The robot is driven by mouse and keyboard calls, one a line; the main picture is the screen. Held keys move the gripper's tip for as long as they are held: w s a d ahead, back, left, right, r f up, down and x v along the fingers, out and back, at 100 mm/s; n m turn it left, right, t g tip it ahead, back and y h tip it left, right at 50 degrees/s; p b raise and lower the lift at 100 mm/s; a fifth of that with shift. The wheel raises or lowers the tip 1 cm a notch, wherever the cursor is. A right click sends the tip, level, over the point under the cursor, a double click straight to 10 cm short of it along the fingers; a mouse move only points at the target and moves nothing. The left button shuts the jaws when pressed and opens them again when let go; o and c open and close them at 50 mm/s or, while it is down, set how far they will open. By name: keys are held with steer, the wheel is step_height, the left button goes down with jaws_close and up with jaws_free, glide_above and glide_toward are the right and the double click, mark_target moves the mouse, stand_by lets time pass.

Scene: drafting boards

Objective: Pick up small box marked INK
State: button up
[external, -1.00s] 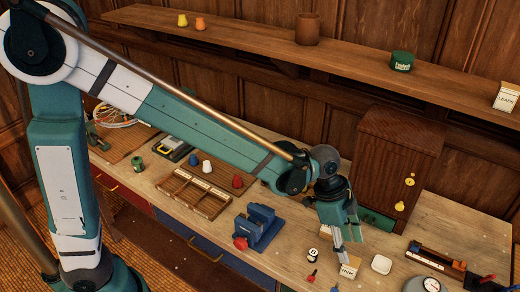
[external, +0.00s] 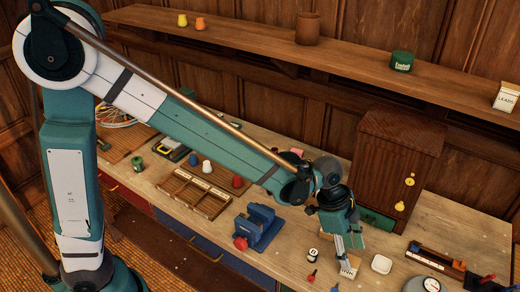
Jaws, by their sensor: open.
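The small box marked INK (external: 349,268) is a pale cream box on the wooden bench, near the front right in the external view. My gripper (external: 349,255) points down directly over it, its fingertips at the top of the box and covering much of it, including most of the lettering. The jaws are open. I cannot tell whether the fingers touch the box or straddle it.
A white dish (external: 381,264) lies close to the right of the box. A small black-and-white round item (external: 313,255) and red-tipped pieces (external: 312,275) are close on the left. A blue vise (external: 259,227) stands farther left. A wooden cabinet (external: 392,165) rises behind.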

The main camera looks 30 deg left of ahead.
mark_target(352, 261)
steer(key=shift+b+x, duration=0.5)
steer(key=shift+x, duration=1.75)
steer(key=c, duration=1)
